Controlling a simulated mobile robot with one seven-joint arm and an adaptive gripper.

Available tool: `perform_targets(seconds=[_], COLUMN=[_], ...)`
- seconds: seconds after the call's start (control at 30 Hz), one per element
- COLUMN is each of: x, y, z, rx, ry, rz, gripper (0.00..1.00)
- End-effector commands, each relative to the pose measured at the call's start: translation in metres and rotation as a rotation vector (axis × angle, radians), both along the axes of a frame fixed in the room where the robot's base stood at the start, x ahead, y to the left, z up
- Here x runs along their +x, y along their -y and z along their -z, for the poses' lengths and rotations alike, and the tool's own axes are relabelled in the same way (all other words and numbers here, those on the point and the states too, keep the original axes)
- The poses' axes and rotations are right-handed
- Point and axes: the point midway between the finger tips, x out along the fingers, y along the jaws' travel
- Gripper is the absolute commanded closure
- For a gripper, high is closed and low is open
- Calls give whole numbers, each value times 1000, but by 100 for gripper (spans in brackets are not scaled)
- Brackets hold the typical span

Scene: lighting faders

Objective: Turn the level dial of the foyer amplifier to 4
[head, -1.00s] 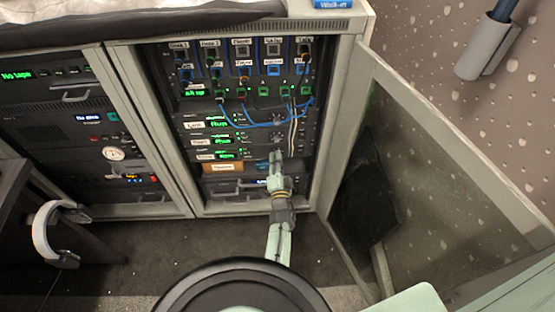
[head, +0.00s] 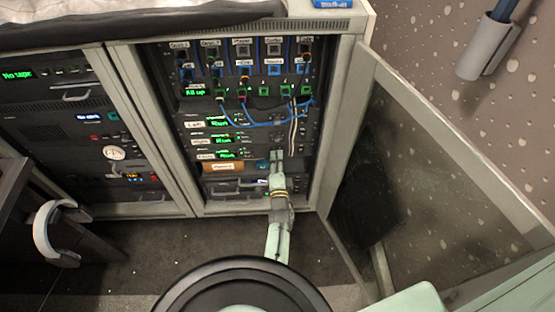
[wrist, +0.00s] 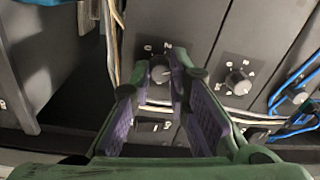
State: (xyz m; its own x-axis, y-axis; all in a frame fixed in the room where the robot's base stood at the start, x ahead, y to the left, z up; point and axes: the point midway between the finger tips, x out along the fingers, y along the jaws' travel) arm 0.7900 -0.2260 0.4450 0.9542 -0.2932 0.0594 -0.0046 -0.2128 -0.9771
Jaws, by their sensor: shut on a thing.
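The foyer amplifier (head: 206,156) is the lowest of three stacked amplifiers in the open rack, with a white label and a green display (head: 227,154). My gripper (head: 277,156) is at the right part of its front and hides the dial in the head view. In the wrist view a round dark dial (wrist: 160,73) with a pale pointer sits between the purple-padded fingers of my gripper (wrist: 161,65). The fingers are shut on it. Its scale marks are partly hidden and too small to read surely.
A similar dial (wrist: 239,83) sits on the neighbouring panel, close to the right finger. Blue cables (head: 250,124) hang above my gripper. The open glass door (head: 440,190) stands on the right. An orange-brown label strip (head: 222,167) is below the foyer amplifier.

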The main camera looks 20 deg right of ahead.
Motion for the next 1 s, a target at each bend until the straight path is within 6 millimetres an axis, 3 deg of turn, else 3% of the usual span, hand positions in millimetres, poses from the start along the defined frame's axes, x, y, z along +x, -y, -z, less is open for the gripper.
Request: perform_targets(seconds=[0.1, 0.13, 0.43, 0.77, 1.0], x=[0, 0, 0, -2, -36], y=[-1, -1, 0, -1, -11], z=[0, 0, 0, 0, 4], rx=[-1, -1, -1, -1, 1], ry=[0, 0, 0, 0, -3], rz=[-1, -1, 0, 0, 1], gripper=[100, 83, 63, 63, 63])
